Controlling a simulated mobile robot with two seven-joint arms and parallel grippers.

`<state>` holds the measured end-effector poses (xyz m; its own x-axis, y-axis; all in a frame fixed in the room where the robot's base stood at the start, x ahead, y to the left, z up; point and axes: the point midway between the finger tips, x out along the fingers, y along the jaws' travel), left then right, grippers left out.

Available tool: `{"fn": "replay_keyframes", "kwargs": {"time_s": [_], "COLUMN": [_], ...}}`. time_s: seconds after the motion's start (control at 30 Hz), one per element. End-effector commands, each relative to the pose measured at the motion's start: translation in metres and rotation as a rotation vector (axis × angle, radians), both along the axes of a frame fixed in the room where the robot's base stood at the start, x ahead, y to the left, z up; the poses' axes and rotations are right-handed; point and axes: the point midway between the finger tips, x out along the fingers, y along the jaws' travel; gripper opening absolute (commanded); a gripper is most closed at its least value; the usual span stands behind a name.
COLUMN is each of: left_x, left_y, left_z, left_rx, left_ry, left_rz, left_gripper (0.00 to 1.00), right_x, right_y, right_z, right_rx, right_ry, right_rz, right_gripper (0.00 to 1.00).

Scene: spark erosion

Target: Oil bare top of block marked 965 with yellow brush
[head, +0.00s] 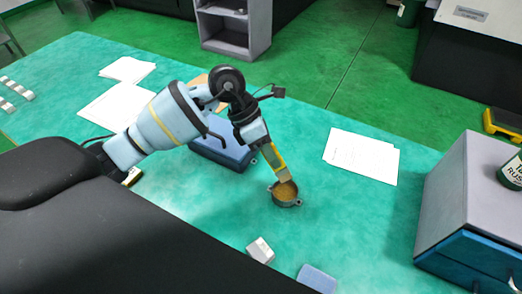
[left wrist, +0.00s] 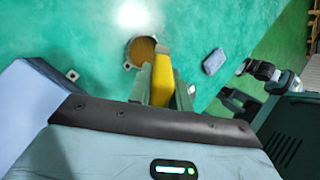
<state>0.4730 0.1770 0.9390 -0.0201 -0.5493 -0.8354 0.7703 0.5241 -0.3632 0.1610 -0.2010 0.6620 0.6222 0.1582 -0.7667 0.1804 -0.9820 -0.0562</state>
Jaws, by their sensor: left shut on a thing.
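My left gripper (head: 268,150) is shut on the yellow brush (head: 277,160), which also shows in the left wrist view (left wrist: 162,78). The brush points down, its pale bristles at the mouth of a dark round cup (head: 274,198) of amber oil. The cup also shows in the left wrist view (left wrist: 128,46). Whether the bristles touch the oil I cannot tell. I can read no number on either.
A blue case (head: 222,153) lies behind my left arm. White papers (head: 362,157) lie to the right of the cup, more at the far left. A grey cabinet (head: 465,195) with a dark green can (head: 512,172) stands at the right. The table between cup and cabinet is clear.

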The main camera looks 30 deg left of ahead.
Motion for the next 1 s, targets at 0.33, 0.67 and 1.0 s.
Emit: {"fn": "replay_keyframes", "kwargs": {"time_s": [0.33,0.67,1.0], "left_x": [0.001,0.0,0.0], "left_y": [-0.003,-0.003,-0.003], "left_z": [-0.001,-0.017,-0.051], "left_rx": [-0.019,-0.019,-0.018], "left_ry": [0.006,0.01,0.011], "left_rz": [0.007,0.007,0.007], "left_gripper": [0.0,0.0,0.0], "right_x": [-0.006,-0.009,-0.013], "right_y": [0.0,0.001,0.003], "right_z": [-0.002,-0.009,-0.028], "right_rx": [-0.001,0.002,0.007], "right_ry": [0.013,0.022,0.042], "right_rz": [0.001,-0.001,-0.006], "right_gripper": [0.0,0.0,0.0]}}
